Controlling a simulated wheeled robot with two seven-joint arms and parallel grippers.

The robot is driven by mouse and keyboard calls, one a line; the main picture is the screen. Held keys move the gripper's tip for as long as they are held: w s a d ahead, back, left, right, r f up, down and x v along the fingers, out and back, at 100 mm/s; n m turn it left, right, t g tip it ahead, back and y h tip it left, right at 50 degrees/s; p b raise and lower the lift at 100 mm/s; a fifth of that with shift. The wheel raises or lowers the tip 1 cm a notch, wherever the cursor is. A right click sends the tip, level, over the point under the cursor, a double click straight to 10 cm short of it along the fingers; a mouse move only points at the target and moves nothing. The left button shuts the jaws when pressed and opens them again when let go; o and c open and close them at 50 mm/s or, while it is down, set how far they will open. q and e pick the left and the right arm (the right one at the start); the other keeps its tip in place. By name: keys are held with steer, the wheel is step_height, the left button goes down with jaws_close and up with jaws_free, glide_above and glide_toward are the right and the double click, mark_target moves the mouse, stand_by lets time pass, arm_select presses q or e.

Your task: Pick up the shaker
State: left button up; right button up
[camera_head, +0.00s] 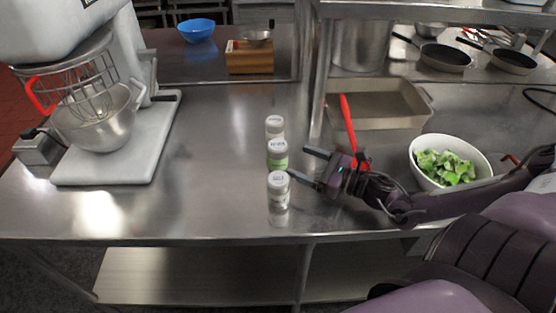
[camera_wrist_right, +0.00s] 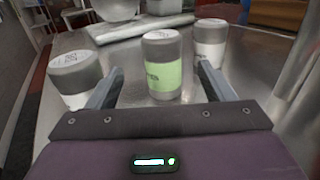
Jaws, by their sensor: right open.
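Three shakers stand upright in a row on the steel table. The near one (camera_head: 278,198) has a white label. The middle one (camera_head: 277,155) has a green label, and the far one (camera_head: 274,127) is partly hidden behind it. My right gripper (camera_head: 305,166) is open and empty, just right of the row, with its fingers pointing left. In the right wrist view the green-labelled shaker (camera_wrist_right: 163,66) stands ahead, between and beyond the fingertips (camera_wrist_right: 160,82). The near shaker (camera_wrist_right: 76,80) is at the left there and the far one (camera_wrist_right: 210,44) at the right.
A stand mixer (camera_head: 108,130) with a steel bowl fills the left of the table. A tan tray (camera_head: 395,105) with a red-handled utensil (camera_head: 347,122) lies behind my right gripper. A white bowl of greens (camera_head: 478,160) stands right. The table left of the shakers is clear.

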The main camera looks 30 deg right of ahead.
mark_target(287, 160)
step_height(287, 160, down, 2)
steer(key=shift+w+f, duration=0.1)
steer(key=shift+f, duration=0.1)
steer(key=shift+w+a+r, duration=0.1)
steer(key=shift+w+a, duration=0.05)
steer(key=shift+w, duration=0.4)
steer(key=shift+w+a+r, duration=0.1)
steer(key=shift+w+a, duration=0.05)
steer(key=shift+w, duration=0.35)
steer(key=shift+w+a, duration=0.25)
steer(key=shift+w, duration=0.05)
steer(key=x, duration=0.4)
steer(key=shift+w+a, duration=0.2)
steer(key=shift+w, duration=0.1)
arm_select(q)
steer(key=shift+w+d+f, duration=0.25)
steer(key=shift+w+d, duration=0.05)
steer(key=shift+w, duration=0.15)
arm_select(e)
steer(key=shift+c, duration=0.7)
arm_select(q)
steer(key=shift+s+a, duration=0.1)
steer(key=shift+s, duration=0.05)
arm_select(e)
steer(key=c, duration=1)
